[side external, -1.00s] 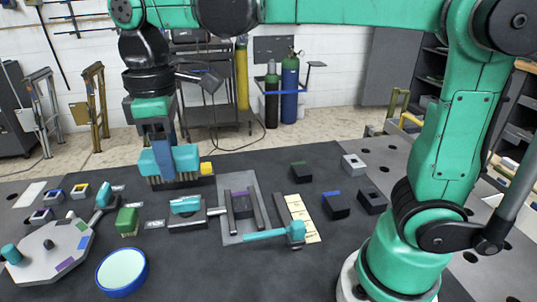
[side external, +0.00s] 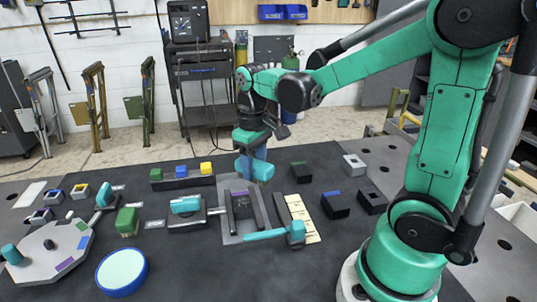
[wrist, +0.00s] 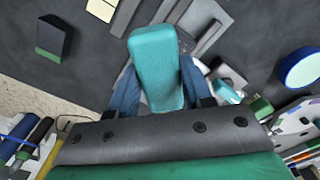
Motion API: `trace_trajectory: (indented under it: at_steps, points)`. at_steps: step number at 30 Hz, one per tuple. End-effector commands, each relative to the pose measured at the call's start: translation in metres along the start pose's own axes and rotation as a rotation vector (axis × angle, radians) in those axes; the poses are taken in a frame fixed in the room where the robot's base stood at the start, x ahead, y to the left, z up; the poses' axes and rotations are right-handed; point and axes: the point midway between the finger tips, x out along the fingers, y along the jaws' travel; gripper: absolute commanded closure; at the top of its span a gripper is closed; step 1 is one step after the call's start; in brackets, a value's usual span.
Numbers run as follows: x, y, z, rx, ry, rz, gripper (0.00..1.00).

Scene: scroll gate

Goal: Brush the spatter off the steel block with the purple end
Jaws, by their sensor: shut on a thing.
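My gripper (side external: 253,160) is shut on a teal brush (side external: 260,170) and holds it above the back end of a grey fixture plate (side external: 229,236). The brush's teal top also fills the middle of the wrist view (wrist: 157,62), between the two blue fingers; its bristles are hidden there. A dark block with a purple mark (side external: 242,207) lies on the plate between two dark rails, in front of the brush. I cannot make out spatter on it. Brush and block look apart, though the exact gap is unclear.
A teal-handled clamp (side external: 270,235) crosses the plate's front. A rack (side external: 182,184) with green, blue and yellow cubes stands back left. Dark blocks with green (side external: 301,173) and blue (side external: 335,205) ends sit right. A blue-rimmed dish (side external: 122,271) lies front left.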

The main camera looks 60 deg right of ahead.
Motion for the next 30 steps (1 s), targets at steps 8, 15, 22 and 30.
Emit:
trace_trajectory:
  at_steps: [8, 15, 22, 30]
  points:
    - [0.025, 0.0, 0.0, -0.002, 0.0, 0.0, 0.98]
    - [0.047, 0.0, -0.001, -0.002, 0.0, 0.0, 0.98]
    - [0.053, -0.011, -0.011, -0.006, 0.0, 0.0, 1.0]
    - [0.058, -0.029, -0.029, -0.005, 0.0, 0.0, 1.0]
